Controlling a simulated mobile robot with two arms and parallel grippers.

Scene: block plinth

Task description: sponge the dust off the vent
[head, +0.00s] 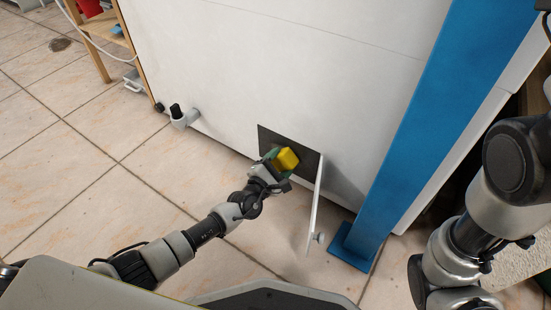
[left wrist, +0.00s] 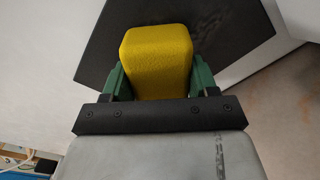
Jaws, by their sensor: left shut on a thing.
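A yellow sponge (head: 287,159) is held in my left gripper (head: 275,163), low in front of the white wall. In the left wrist view the sponge (left wrist: 157,62) sits between the two green fingers of the gripper (left wrist: 158,85). The dark vent (head: 306,161) is a dark panel low on the wall, right behind the sponge; the vent (left wrist: 225,30) also shows around the sponge in the left wrist view. I cannot tell whether the sponge touches it. Dust is too small to make out. My right arm shows at the right, but its gripper is out of view.
An open white flap with a knob (head: 316,215) stands out at the vent's right edge. A blue post (head: 405,130) with a floor plate is further right. A grey pipe fitting (head: 184,118) juts from the wall at left. A wooden shelf (head: 100,30) stands at upper left. The tiled floor at left is mostly clear.

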